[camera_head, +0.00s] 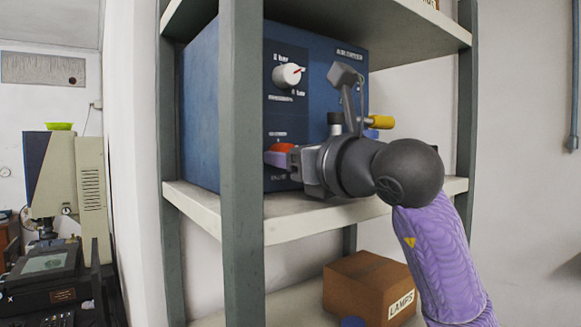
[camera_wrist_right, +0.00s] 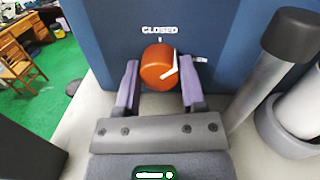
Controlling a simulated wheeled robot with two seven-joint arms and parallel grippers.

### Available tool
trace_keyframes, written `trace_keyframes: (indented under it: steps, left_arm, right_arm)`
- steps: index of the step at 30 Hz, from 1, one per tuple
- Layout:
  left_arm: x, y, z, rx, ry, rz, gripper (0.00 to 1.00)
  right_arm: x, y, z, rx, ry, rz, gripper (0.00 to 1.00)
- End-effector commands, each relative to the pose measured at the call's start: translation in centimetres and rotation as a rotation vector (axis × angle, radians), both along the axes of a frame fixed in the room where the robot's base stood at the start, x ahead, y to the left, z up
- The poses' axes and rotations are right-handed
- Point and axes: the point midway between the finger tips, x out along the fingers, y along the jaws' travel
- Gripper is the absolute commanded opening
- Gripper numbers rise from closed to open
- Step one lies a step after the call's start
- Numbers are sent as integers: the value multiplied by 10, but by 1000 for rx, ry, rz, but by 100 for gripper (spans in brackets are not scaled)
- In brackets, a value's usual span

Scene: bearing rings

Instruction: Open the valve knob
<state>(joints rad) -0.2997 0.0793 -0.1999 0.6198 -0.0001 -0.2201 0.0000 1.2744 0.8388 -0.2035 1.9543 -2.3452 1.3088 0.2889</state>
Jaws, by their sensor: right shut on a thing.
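The valve knob is orange-red and round, on the front of a blue panel box; it shows low on the box in the head view (camera_head: 283,148) and in the centre of the right wrist view (camera_wrist_right: 156,68). A white mark lies on its right side in the wrist view, and the label CLOSED is above it. My right gripper (camera_head: 278,160) reaches the knob from the right; in the wrist view its two purple fingers (camera_wrist_right: 160,90) stand on either side of it, shut on it. My left gripper is not in view.
The blue box (camera_head: 203,110) stands on a shelf (camera_head: 300,222) with a grey post (camera_head: 242,200) in front of it. A white dial (camera_head: 287,76) is above the knob. A dark-capped cylinder (camera_wrist_right: 262,80) stands close right of my fingers. A cardboard box (camera_head: 352,280) is below.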

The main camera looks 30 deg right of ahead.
Motion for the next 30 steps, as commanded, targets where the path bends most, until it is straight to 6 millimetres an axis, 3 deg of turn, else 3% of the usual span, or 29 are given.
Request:
trace_keyframes:
  steps: [18,30]
  left_arm:
    - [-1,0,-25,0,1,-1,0]
    - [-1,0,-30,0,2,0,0]
  right_arm:
    - [0,0,-1,528,40,0,0]
    - [0,0,0,694,52,0,0]
